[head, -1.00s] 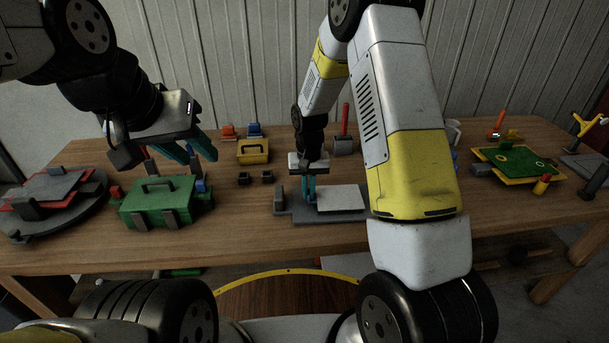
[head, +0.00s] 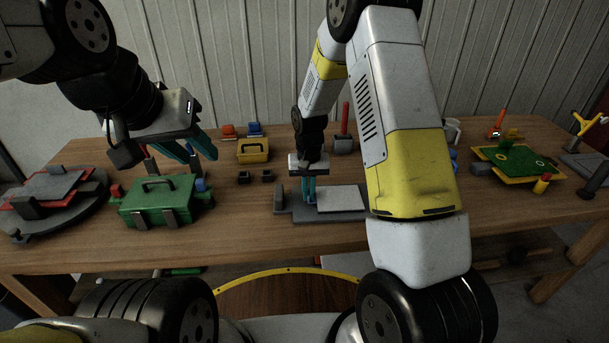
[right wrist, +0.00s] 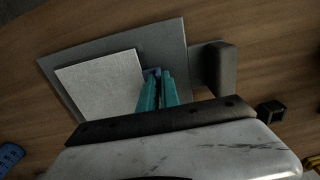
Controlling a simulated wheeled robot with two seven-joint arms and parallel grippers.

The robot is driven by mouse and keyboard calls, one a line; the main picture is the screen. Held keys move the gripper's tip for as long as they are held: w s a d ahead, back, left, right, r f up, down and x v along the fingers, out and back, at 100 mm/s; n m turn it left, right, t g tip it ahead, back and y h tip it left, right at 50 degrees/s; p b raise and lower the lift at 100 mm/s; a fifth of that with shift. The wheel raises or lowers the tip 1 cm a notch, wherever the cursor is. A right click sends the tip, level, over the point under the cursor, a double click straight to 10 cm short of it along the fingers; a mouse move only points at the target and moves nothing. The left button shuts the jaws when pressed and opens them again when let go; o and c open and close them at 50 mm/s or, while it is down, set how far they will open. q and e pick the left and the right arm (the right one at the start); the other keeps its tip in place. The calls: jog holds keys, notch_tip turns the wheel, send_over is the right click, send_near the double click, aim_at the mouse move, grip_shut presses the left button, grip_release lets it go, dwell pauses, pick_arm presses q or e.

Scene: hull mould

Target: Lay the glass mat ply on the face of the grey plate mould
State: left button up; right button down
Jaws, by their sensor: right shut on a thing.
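The glass mat ply (head: 341,199) is a pale, nearly square sheet. It lies flat over the grey plate mould (head: 345,218) on the middle of the bench, inside the plate's outline; I cannot tell whether its whole underside touches. The right wrist view shows the ply (right wrist: 98,88) and bare plate (right wrist: 165,42) along its far and right sides. My right gripper (head: 308,202) points down over the plate, its teal fingers (right wrist: 158,82) shut on a small blue tab (right wrist: 152,72) at the ply's edge. My left gripper (head: 198,157) is open and empty above the green toolbox.
A dark upright block (right wrist: 219,68) stands at the plate's end. The green toolbox (head: 157,203) and a round grey stand (head: 85,212) are to the left, a yellow toolbox (head: 254,151) behind, a green board (head: 515,161) far right. Bare bench lies in front.

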jog(key=shift+f, duration=0.35)
dwell(0.5)
jog(key=c, duration=1.5)
grip_release()
jog(key=shift+o, duration=0.2)
jog(key=o, duration=0.5)
jog(key=shift+r, duration=3.5)
